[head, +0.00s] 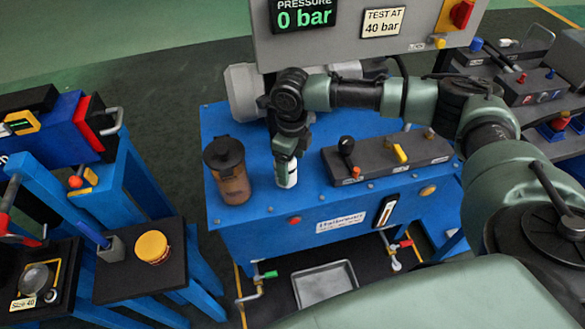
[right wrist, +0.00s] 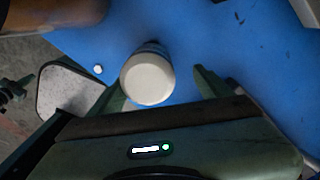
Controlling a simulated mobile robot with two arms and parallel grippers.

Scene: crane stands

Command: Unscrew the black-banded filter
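A white cylindrical filter (head: 287,172) stands upright on the blue bench top, right of the brown canister. In the right wrist view its round pale end (right wrist: 147,79) faces the camera, and a darker strip shows at its far side. I cannot tell if this strip is a black band. My right gripper (head: 287,148) points down over the filter. In the right wrist view its fingers (right wrist: 158,80) are apart on either side of the filter, with a gap at the right finger. Contact at the left finger is unclear. My left gripper is out of view.
A brown canister with a black lid (head: 229,172) stands close left of the filter. A dark valve block (head: 385,160) sits to the right. A gauge panel (head: 350,35) rises behind. A metal tray (head: 324,284) lies below the bench front.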

